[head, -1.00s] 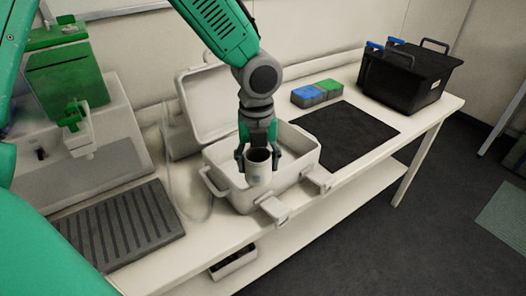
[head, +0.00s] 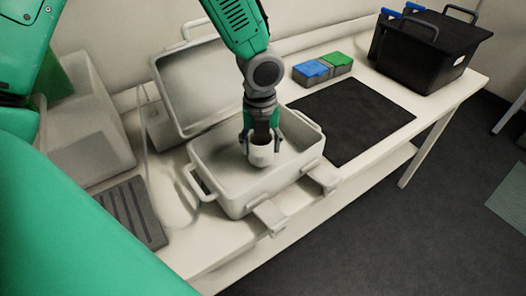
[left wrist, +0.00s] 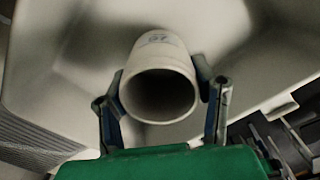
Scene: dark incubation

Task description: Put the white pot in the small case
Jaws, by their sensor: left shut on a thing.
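The white pot (head: 261,154) is upright between the fingers of my left gripper (head: 261,143). The left wrist view shows the pot (left wrist: 158,85) with its open mouth toward the camera and a small dark marking on its side, a finger of the gripper (left wrist: 160,100) on each side. The small case (head: 232,200) is a white box with its lid (head: 190,85) raised at the back. The pot is over or inside the open case; I cannot tell whether it touches the floor. My right gripper is not in view.
The white bench (head: 385,150) holds a black mat (head: 350,118) right of the case, with blue and green blocks (head: 322,68) behind it. A black crate (head: 425,50) stands at the far right. A grey slotted tray (head: 133,212) lies left of the case.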

